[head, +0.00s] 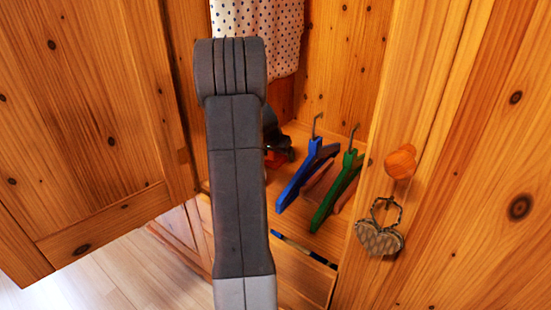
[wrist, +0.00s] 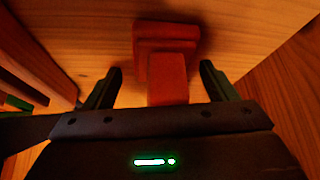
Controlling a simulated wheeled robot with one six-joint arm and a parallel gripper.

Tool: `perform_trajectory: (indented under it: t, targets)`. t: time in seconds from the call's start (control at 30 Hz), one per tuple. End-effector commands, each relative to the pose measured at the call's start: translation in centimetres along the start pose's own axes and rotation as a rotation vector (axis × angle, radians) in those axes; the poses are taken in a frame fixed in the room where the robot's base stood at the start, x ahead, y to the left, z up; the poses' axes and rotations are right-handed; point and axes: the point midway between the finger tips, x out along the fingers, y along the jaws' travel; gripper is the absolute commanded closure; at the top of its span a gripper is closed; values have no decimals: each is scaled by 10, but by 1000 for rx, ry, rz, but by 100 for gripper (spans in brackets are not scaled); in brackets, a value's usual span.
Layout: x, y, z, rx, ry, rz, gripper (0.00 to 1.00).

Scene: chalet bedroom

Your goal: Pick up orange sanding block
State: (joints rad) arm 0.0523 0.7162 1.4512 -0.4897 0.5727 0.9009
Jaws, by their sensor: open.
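The orange sanding block (wrist: 168,78) shows orange-red in the dim wrist view, with a wider stepped part at the far end and a narrower part toward me. It lies on the wooden wardrobe shelf (wrist: 95,25). My gripper (wrist: 161,69) is open, with one finger on each side of the narrower part and a visible gap on both sides. The near end of the block is hidden behind the gripper body. In the head view my arm covers most of the gripper (head: 284,152), and a small orange patch shows beside it.
Blue (head: 305,175) and green (head: 336,192) hangers stand to the right on the shelf. A dotted cloth (head: 272,30) hangs above. The open door (head: 85,130) is on the left; a wooden knob (head: 400,162) with a heart-shaped ornament (head: 379,238) is on the right.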

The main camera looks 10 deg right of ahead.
Motion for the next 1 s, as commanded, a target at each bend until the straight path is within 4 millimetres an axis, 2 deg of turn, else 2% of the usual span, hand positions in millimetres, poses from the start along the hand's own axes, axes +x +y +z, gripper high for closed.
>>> perform_trajectory:
  t: [0.07, 0.3, 0.33, 0.77, 1.0]
  targets:
    - [-1, 0, 0, 0, 0, 0, 21]
    - [-1, 0, 0, 0, 0, 0, 66]
    - [-1, 0, 0, 0, 0, 0, 69]
    - [-4, 0, -2, 0, 1, 0, 69]
    - [-26, 0, -15, 0, 3, 0, 69]
